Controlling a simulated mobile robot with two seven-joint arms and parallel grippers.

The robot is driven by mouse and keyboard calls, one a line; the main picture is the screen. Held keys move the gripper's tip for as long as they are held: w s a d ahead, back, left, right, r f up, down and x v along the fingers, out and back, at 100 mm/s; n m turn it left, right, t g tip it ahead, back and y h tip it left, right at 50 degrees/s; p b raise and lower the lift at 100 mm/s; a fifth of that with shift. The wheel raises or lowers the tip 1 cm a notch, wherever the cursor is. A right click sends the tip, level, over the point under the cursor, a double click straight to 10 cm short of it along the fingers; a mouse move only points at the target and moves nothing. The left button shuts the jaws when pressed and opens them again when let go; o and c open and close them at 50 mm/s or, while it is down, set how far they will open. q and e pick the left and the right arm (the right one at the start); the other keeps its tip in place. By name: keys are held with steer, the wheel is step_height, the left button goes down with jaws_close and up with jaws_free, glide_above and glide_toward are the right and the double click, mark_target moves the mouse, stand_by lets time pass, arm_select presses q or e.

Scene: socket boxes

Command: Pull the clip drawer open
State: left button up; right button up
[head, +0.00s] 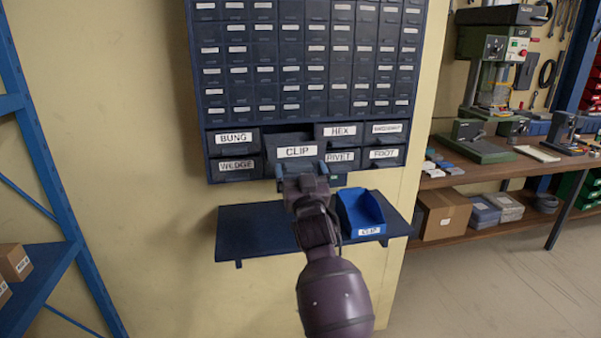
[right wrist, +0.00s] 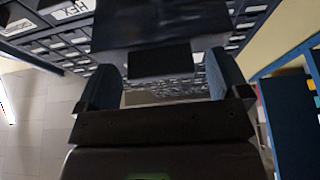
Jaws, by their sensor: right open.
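The clip drawer (head: 297,153) is a dark grey drawer with a white CLIP label, in the lower part of the wall cabinet. Its front stands out from its neighbours, and a dark gap shows above it, so it looks partly open. My right gripper (head: 302,172) is at the lower edge of this front. In the right wrist view my right gripper (right wrist: 162,70) is open, its two blue-grey fingers apart on either side of a dark block, apparently the drawer's handle (right wrist: 160,58). Finger contact cannot be told. My left gripper is not in view.
Drawers labelled WEDGE (head: 236,168), RIVET (head: 342,158) and HEX (head: 342,132) surround it. Below is a blue shelf (head: 250,240) with a blue CLIP bin (head: 361,213) on its right part. A blue rack (head: 40,285) stands left, a workbench (head: 480,174) right.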

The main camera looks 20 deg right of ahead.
steer(key=b+v, duration=0.1)
steer(key=v, duration=0.9)
steer(key=shift+s+b, duration=0.3)
steer(key=shift+s, duration=0.1)
steer(key=shift+f, duration=0.2)
